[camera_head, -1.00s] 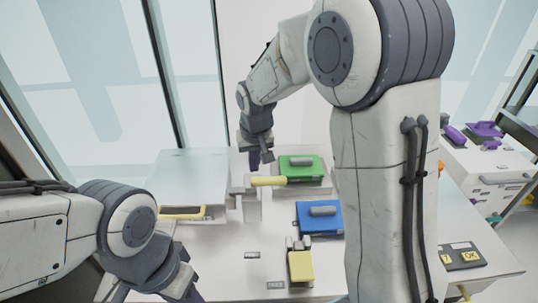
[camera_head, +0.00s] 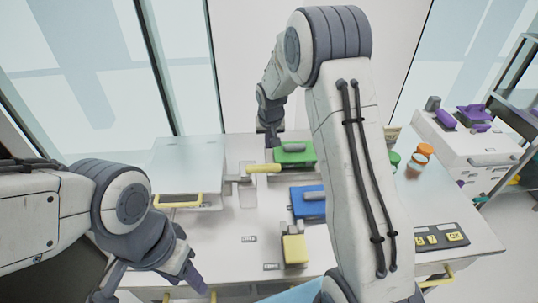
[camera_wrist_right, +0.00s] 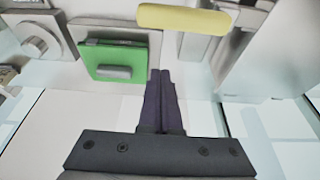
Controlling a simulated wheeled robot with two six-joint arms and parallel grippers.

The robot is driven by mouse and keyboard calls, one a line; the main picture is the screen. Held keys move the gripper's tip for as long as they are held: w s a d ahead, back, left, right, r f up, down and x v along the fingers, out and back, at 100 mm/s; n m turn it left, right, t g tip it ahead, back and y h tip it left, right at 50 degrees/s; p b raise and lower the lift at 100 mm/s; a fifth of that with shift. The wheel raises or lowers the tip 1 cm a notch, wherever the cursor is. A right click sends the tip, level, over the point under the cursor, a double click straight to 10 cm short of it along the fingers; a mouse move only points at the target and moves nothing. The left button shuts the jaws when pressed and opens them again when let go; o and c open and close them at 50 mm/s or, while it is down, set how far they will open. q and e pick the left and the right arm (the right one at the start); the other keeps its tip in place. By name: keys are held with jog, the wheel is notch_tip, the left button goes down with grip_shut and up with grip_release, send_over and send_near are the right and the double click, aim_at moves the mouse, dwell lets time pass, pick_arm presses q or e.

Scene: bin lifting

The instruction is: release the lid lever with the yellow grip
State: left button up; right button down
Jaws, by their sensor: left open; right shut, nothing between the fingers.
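The lid lever's yellow grip (camera_head: 262,168) sticks out level to the right from a grey bracket beside the glass-topped box. It also shows at the top of the right wrist view (camera_wrist_right: 183,18). My right gripper (camera_head: 271,140) is behind the grip, close to the green block. In the right wrist view its dark fingers (camera_wrist_right: 160,76) are shut and empty, below the grip and apart from it. My left gripper (camera_head: 150,282) is open and empty near the table's front left, far from the lever. Its fingers are spread.
The glass-topped box (camera_head: 188,165) with a yellow handle (camera_head: 180,201) stands left of the lever. A green block (camera_head: 293,153), a blue block (camera_head: 308,203) and a yellow block (camera_head: 294,249) sit to its right. A button panel (camera_head: 440,238) lies front right. My right arm hides the table's middle right.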

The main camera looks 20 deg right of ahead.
aim_at(252, 172)
jog(key=f, duration=0.1)
jog(key=s+f+p, duration=0.2)
jog(key=f, duration=0.1)
jog(key=shift+s+a+f, duration=0.1)
jog(key=shift+s+a, duration=0.1)
jog(key=shift+a, duration=0.15)
